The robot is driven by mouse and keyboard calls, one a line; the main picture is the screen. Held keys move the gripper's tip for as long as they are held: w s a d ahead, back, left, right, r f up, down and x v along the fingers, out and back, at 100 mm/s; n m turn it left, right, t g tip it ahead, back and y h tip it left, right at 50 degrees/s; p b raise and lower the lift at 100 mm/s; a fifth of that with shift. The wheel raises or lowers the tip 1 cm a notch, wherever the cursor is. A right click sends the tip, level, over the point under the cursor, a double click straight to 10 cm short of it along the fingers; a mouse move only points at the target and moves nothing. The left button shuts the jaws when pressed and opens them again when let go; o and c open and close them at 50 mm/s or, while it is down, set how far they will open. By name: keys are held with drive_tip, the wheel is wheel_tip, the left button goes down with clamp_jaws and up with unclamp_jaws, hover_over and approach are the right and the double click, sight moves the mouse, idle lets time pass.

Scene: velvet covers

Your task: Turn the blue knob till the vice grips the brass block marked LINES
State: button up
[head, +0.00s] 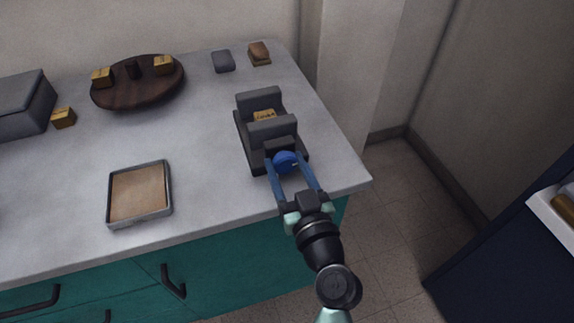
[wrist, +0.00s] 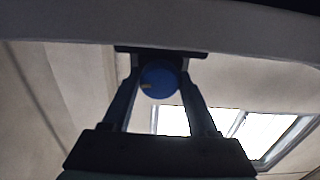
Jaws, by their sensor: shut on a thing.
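The dark grey vice (head: 243,135) stands near the right end of the counter. The brass block marked LINES (head: 264,115) sits between its two jaws; I cannot tell whether both jaws touch it. The blue knob (head: 285,161) is on the vice's near end. It also shows in the wrist view (wrist: 160,83), with a small yellowish mark at its left. My gripper (head: 288,168) reaches in from the front, and its blue fingers are shut on the knob, one at each side. The wrist view shows the fingers (wrist: 158,92) on both sides of the knob.
A round dark wooden board (head: 140,97) at the back left bears brass blocks and a dark piece. Another brass block (head: 63,118) lies beside a grey box (head: 22,107). A shallow tray (head: 170,190) lies front left. Two small blocks (head: 223,62) (head: 259,54) stand behind the vice.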

drive_tip(key=m, duration=0.7)
drive_tip(key=shift+m, duration=0.4)
drive_tip(key=m, duration=0.4)
drive_tip(key=shift+p, duration=0.35)
drive_tip(key=shift+m+p, duration=0.35)
drive_tip(key=shift+m, duration=1.35)
drive_tip(key=o, duration=1.4)
drive_tip(key=shift+c, duration=0.2)
drive_tip(key=shift+s, duration=0.1)
